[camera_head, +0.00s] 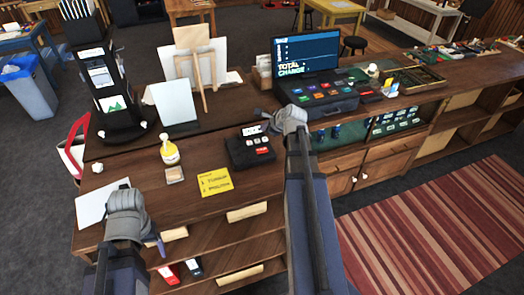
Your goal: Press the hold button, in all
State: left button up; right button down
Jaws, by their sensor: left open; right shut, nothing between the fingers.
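A small black device (241,153) with a light display and a few buttons, one of them red, sits on the wooden counter. Its button labels are too small to read, so I cannot tell which says hold. My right gripper (285,118) is shut and empty, just beyond the device's upper right side, near the cash register's front left corner. It looks apart from the device's buttons. My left gripper (126,196) is open and empty at the counter's front left, by a white sheet of paper (92,207).
A yellow note (215,181) lies in front of the device, with a yellow-and-white pump bottle (169,151) to its left. A cash register (318,98) with coloured keys and a lit screen (306,53) stands behind right. A small easel (196,58) and dark display stand (111,85) stand behind left.

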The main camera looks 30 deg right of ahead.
aim_at(264, 151)
jog(key=shift+f+b, duration=3.9)
jog(key=shift+f, duration=0.25)
jog(key=shift+f, duration=0.15)
jog(key=shift+f+b, duration=0.25)
jog(key=shift+b, duration=0.2)
jog(key=shift+f+b, duration=0.45)
jog(key=shift+f, duration=0.05)
jog(key=shift+r, duration=0.2)
jog(key=shift+r+p, duration=0.75)
jog(key=shift+p, duration=0.15)
notch_tip(264, 151, up, 5)
jog(key=p, duration=0.5)
